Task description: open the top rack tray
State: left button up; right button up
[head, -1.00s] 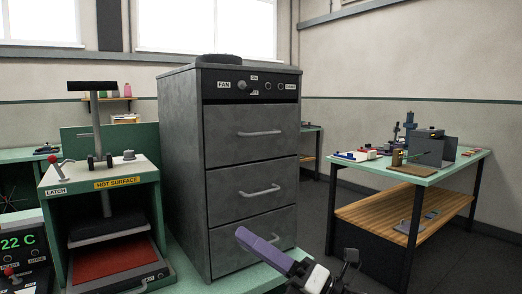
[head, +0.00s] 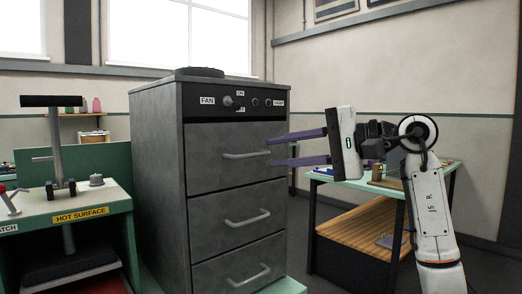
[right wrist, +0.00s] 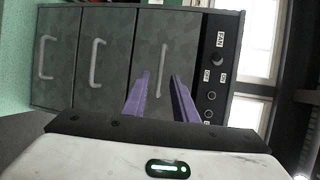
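The grey rack cabinet (head: 158,180) has three trays stacked under a black control panel. The top rack tray (head: 215,140) looks closed, its front flush with the trays below. Its bar handle (head: 246,155) is horizontal. My right gripper (head: 271,150) is open, with two purple fingers pointing left at the cabinet front, one above the other, around the height of the top handle. In the right wrist view the handle (right wrist: 163,65) shows between the spread fingertips (right wrist: 160,77); nothing is gripped. Whether the fingertips reach past the bar is unclear. My left gripper is out of view.
The panel (head: 230,104) has a FAN knob and smaller knobs. A press marked HOT SURFACE (head: 80,216) stands left of the cabinet. A workbench with a wooden shelf (head: 355,243) stands at right behind my right arm. Open floor lies between.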

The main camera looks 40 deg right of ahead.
aim_at(255, 155)
jog(key=x, duration=0.5)
jog(key=shift+p, duration=0.4)
grip_shut()
dwell(1.0)
